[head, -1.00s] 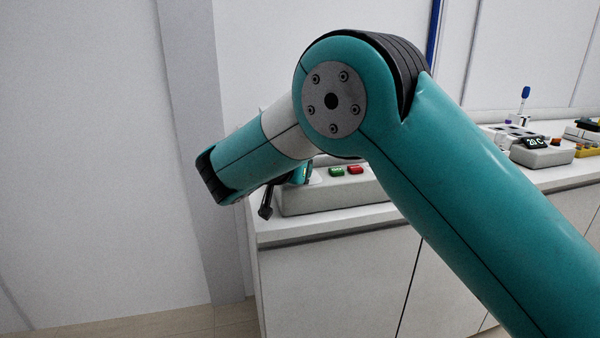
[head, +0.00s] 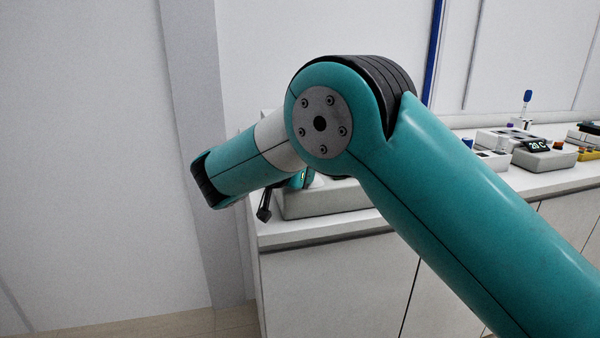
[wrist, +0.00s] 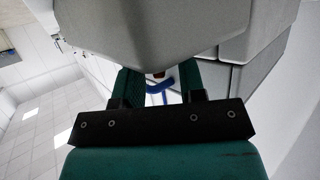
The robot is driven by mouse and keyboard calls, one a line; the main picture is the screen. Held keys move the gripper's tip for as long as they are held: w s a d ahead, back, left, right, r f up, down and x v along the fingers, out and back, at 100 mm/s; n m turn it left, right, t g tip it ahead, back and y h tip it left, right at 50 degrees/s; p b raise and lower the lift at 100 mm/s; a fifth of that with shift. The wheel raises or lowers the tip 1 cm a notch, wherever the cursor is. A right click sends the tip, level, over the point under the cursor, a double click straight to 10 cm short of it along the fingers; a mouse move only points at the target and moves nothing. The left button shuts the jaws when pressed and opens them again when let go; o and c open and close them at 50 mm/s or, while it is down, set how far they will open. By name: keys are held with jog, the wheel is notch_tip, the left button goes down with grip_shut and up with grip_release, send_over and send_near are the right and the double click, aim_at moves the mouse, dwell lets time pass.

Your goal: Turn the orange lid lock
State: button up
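In the wrist view my gripper (wrist: 160,76) has its two teal fingers apart, with a gap between them. A small orange-brown piece (wrist: 158,74) shows between the fingertips, partly covered by a large grey housing (wrist: 160,28); I cannot tell if it is the lid lock. A curved blue part (wrist: 158,91) shows in the gap, and I cannot tell its depth. In the head view a light grey device (head: 320,200) stands on the bench end. My arm hides its upper part and most of my gripper. No orange lid lock shows clearly there.
The white bench (head: 330,232) runs to the right. On it are a device with a "20 C" display (head: 543,152), a blue-topped item (head: 526,105) and yellow parts (head: 588,154). A wall is on the left.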

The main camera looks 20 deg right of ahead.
jog(key=p+v, duration=0.4)
jog(key=v, duration=1.3)
jog(key=shift+a+r+p, duration=0.15)
jog(key=shift+p, duration=0.15)
jog(key=s+d+n+g+y+p, duration=0.2)
jog(key=s+d+n+g+y, duration=0.15)
jog(key=d+n+y, duration=0.45)
jog(key=s+d+r+n+g+y+p, duration=0.1)
jog(key=s+n+g+y, duration=0.4)
jog(key=s, duration=2)
jog(key=r+n+g, duration=0.1)
jog(key=n, duration=0.2)
jog(key=shift+d+r+y, duration=0.3)
jog(key=shift+d+y, duration=0.1)
